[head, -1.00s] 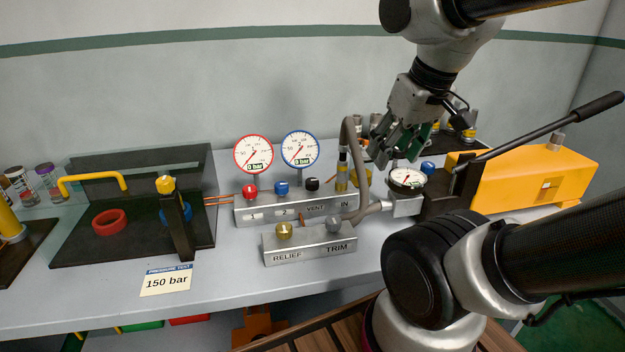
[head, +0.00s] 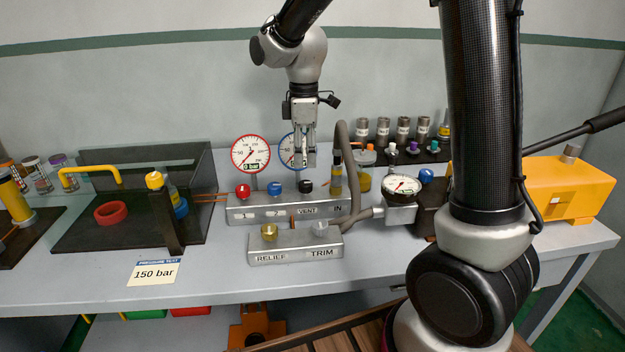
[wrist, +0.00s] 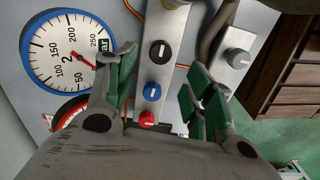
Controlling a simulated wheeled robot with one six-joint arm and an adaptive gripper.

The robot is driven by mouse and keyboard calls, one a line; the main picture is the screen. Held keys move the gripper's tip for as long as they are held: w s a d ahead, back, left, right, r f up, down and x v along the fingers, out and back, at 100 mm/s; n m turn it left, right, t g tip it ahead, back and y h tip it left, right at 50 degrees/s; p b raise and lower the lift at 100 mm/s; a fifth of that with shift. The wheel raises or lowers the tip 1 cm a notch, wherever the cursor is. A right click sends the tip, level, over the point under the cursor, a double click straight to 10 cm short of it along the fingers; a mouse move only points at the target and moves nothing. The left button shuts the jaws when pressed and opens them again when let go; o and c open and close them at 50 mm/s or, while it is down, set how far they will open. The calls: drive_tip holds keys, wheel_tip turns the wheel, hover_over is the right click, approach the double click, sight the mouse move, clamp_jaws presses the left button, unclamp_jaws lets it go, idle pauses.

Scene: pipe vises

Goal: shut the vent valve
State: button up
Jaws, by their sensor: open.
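The vent valve is a black knob (head: 306,186) above the VENT label on the grey metal manifold (head: 322,210). It also shows in the wrist view (wrist: 159,52), where its white mark runs roughly along the manifold's length. My gripper (head: 306,163) points down just above the manifold near the black knob, and touches nothing that I can see. In the wrist view my gripper (wrist: 162,78) is open, with its green-padded fingers on either side of the knob row. The blue knob (wrist: 152,91) and red knob (wrist: 147,119) lie nearer the wrist camera's lower edge.
A red-rimmed gauge (head: 250,155) and a blue-rimmed gauge (head: 287,150) stand behind the manifold; my gripper partly hides the blue one. A grey hose (head: 345,150) rises close to the right. The RELIEF and TRIM block (head: 290,246) lies in front.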

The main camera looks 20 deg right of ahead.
sight(305, 182)
drive_tip(key=shift+f+n, duration=0.3)
drive_tip(key=shift+f, duration=0.25)
wheel_tip(305, 182, down, 7)
drive_tip(key=shift+r, duration=0.1)
drive_tip(key=c, duration=1)
